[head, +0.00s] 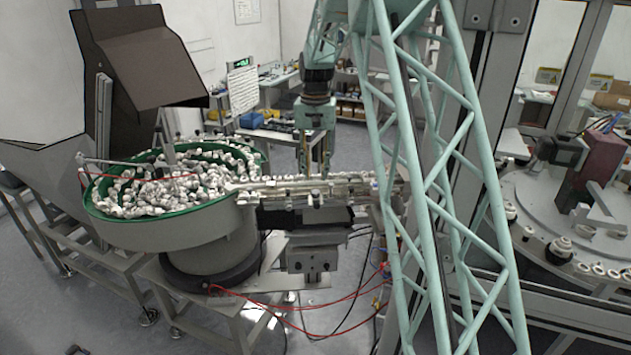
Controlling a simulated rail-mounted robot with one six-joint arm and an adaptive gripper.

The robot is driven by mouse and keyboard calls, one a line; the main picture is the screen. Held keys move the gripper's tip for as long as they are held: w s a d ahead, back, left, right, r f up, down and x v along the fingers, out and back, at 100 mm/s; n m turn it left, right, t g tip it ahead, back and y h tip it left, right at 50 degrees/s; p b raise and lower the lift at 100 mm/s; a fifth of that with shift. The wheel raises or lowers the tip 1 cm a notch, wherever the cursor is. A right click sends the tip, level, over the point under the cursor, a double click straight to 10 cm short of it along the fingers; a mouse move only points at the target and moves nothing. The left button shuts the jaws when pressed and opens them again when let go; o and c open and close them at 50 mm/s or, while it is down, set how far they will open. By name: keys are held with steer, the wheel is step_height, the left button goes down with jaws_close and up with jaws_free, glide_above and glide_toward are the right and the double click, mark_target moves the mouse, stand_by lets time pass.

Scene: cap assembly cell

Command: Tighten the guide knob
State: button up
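My gripper (316,168) hangs pointing down over the linear feed rail (350,188), which runs right from the bowl feeder. Its two fingers show apart with a gap between them, and I see nothing held there. A small dark and light knob (315,197) sits on the near side of the rail, just below the fingertips. It looks like the guide knob, but it is too small to tell how tight it is. I cannot tell the exact depth between the fingertips and the rail.
The green-rimmed bowl feeder (222,215), full of white caps, stands at left, with a dark hopper (150,70) above it. A rotary table (540,205) with fixtures is at right behind a frame. Red cables (300,328) hang below the rail.

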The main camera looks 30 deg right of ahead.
steer(key=shift+r, duration=2.6)
steer(key=s+a+r+n+t+b, duration=0.15)
steer(key=s+a+r, duration=0.3)
steer(key=s, duration=0.45)
steer(key=s+a+r+n+b, duration=0.1)
steer(key=s+a+r+b, duration=0.25)
steer(key=s+a, duration=0.35)
steer(key=s+a+r+n+t+b, duration=0.1)
steer(key=s+a+r, duration=0.35)
steer(key=s, duration=0.55)
steer(key=s+a+f+n+b, duration=0.1)
steer(key=s+a+f+b, duration=0.2)
steer(key=s, duration=1.1)
steer(key=s+a+f+n+t+b, duration=0.1)
steer(key=s+a+f, duration=0.4)
steer(key=s, duration=1)
steer(key=shift+s+f+n+b, duration=0.2)
steer(key=shift+f+n+b, duration=0.5)
steer(key=shift+b, duration=0.4)
